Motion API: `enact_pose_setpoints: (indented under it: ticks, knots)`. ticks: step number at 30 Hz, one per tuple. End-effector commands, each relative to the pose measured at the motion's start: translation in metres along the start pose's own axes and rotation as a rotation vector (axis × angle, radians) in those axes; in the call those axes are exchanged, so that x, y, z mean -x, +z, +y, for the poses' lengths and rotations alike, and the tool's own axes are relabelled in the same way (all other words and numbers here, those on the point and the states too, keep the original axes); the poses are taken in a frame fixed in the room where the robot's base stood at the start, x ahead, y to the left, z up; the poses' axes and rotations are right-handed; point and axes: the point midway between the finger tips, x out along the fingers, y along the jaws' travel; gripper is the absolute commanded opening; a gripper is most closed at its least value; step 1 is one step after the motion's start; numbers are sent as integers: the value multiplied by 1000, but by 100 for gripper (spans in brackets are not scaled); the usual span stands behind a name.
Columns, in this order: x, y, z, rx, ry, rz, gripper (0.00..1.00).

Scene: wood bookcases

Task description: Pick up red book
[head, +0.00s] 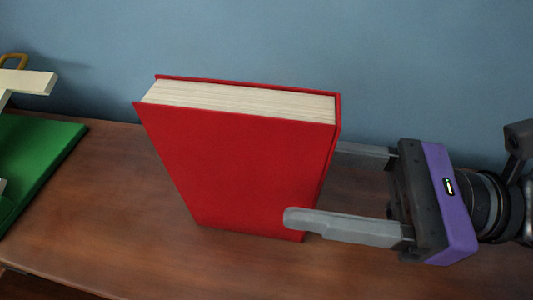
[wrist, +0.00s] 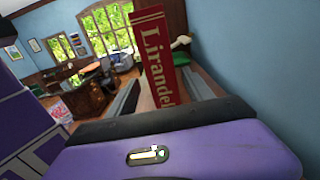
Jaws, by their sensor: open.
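The red book (head: 235,165) stands upright on the wooden surface in the head view, its cream page edges facing up. My gripper (head: 318,182) comes in from the right with its fingers level. The fingers are open and straddle the book's right edge, one in front of the front cover and one behind the book. The tip of the rear finger is hidden by the book. In the wrist view the book's spine (wrist: 157,58) with the lettering "Lirandel" stands between the two fingers.
The wooden shelf top (head: 110,200) runs along a blue wall (head: 300,40). A green object (head: 40,160) with a cream piece (head: 28,82) lies at the left, apart from the book. The shelf's front edge is at the lower left. Bare wood lies left of the book.

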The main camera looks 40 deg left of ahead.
Motion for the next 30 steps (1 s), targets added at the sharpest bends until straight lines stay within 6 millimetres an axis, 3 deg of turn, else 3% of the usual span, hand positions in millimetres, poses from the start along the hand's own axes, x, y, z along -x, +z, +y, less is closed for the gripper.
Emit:
enact_pose_setpoints:
  ticks: [18,28,30]
  knots:
    - [-68,5,-4,0,2,-1,60]
    - [-74,2,-5,0,0,-1,60]
    - [-74,2,-5,0,0,-1,46]
